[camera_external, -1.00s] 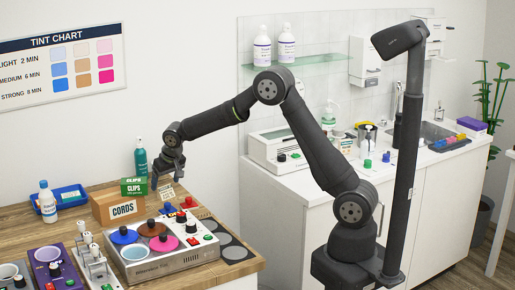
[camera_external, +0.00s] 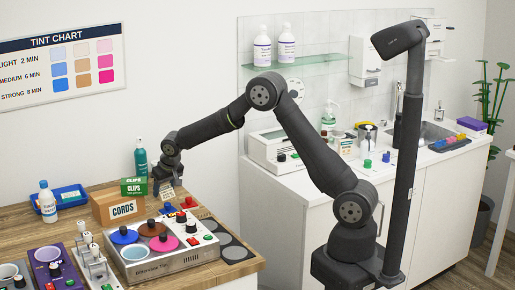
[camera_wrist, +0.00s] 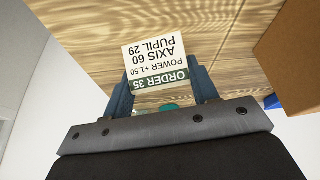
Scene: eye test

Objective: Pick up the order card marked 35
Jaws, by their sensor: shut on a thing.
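The order card (camera_wrist: 156,58) is white with a dark green band reading ORDER 35. It shows upside down in the wrist view, with POWER +1.50, AXIS 60 and PUPIL 29 on it. My gripper (camera_wrist: 162,78) is shut on this card, with one blue-grey finger at each side edge. In the external view my gripper (camera_external: 167,187) is low over the wooden counter, behind the knobbed device. The card is too small and covered to make out clearly there.
A brown CORDS box (camera_external: 120,208) and green CLIPS boxes (camera_external: 134,187) stand just left of my gripper. A device with coloured discs and knobs (camera_external: 175,262) lies in front. A blue tray (camera_external: 70,196) and a green bottle (camera_external: 140,160) are further back.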

